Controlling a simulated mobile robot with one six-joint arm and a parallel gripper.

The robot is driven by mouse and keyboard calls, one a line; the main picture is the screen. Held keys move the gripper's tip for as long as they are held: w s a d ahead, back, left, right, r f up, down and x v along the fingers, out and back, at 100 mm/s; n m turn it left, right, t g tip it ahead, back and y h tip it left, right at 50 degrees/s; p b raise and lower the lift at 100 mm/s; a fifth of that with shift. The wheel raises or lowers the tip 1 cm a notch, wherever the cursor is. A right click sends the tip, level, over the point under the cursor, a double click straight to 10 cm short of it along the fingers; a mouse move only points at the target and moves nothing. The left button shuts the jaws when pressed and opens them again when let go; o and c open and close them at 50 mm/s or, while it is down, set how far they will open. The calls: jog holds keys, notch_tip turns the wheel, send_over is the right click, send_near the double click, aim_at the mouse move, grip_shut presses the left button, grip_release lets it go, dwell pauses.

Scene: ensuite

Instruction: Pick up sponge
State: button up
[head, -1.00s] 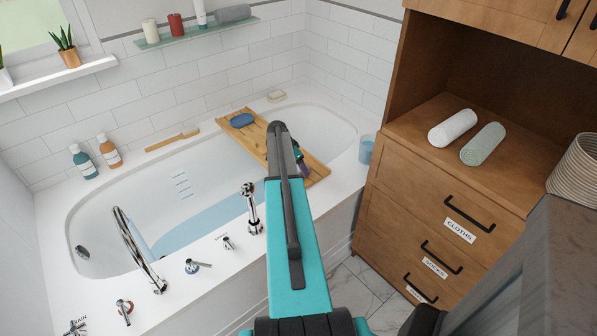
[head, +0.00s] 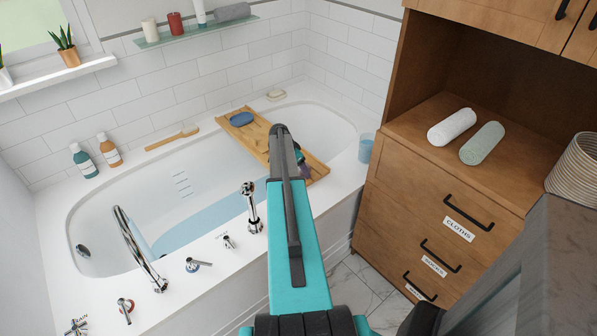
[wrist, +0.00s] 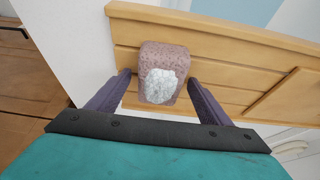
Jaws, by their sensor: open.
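A pinkish-brown, porous-looking block with a white foamy patch, apparently the sponge (wrist: 150,52), shows in the wrist view against the wooden bath tray (wrist: 225,40). My gripper (wrist: 160,78) is open, with one purple finger on each side of the block's near part. I cannot tell whether either finger touches it. In the head view, the tray (head: 262,130) lies across the bathtub, and my arm covers part of its near end. The block is hidden there. A purple part of my gripper (head: 304,172) shows beside the arm, over the tray's near end.
A blue oval item (head: 241,119) lies on the tray's far end. A blue cup (head: 366,148) stands on the tub rim to the right. The wooden cabinet (head: 430,215) stands close on the right. The chrome hand shower (head: 250,205) rises left of my arm.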

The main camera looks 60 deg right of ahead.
jog(key=shift+f, duration=0.15)
jog(key=shift+c, duration=0.2)
jog(key=c, duration=1.1)
jog(key=shift+r, duration=0.25)
jog(key=shift+r, duration=0.25)
notch_tip(320, 180, up, 3)
jog(key=shift+f+b, duration=0.1)
jog(key=shift+b, duration=0.55)
jog(key=shift+s+a+r+b, duration=0.25)
jog(key=shift+s+a+b, duration=0.2)
jog(key=shift+s+a, duration=1.4)
jog(key=shift+s+a+r+b, duration=0.35)
jog(key=shift+s+a, duration=0.55)
jog(key=shift+a, duration=1.8)
jog(key=shift+s+a+r+b, duration=0.15)
jog(key=shift+s+a+b, duration=0.4)
jog(key=shift+s+a, duration=1.3)
jog(key=shift+w+a, duration=0.45)
jog(key=shift+w, duration=0.05)
